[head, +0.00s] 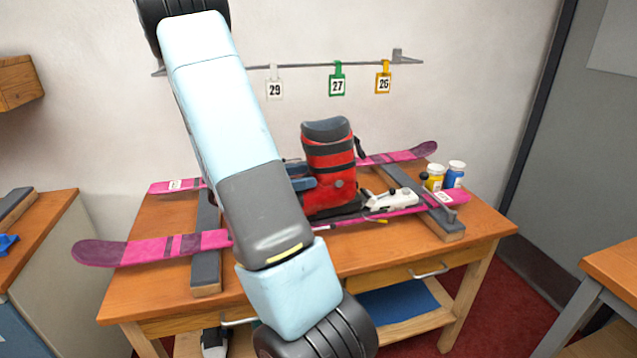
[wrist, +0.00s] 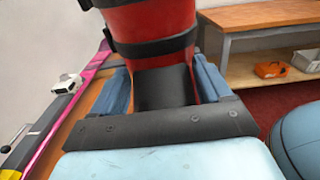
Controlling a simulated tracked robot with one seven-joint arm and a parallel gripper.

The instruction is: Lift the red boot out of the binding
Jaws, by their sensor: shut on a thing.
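The red boot (head: 331,160), with black straps and a dark grey top, stands upright at the near pink ski (head: 150,250). The white binding piece (head: 392,199) is just right of its sole. I cannot tell whether the sole still touches the binding. My gripper (head: 301,176) reaches the boot from the left, its blue fingers at the boot's shaft; my arm hides part of the ski. In the wrist view, my gripper (wrist: 165,88) is shut with a finger on each side of the boot (wrist: 155,35). A white piece on the ski (wrist: 66,84) shows at left.
The wooden bench (head: 375,258) carries dark supports (head: 207,270) under the skis. A yellow jar (head: 435,178) and a blue jar (head: 455,175) stand at the right. Numbered tags (head: 337,85) hang from a wall rail. Another table (head: 615,265) stands at far right.

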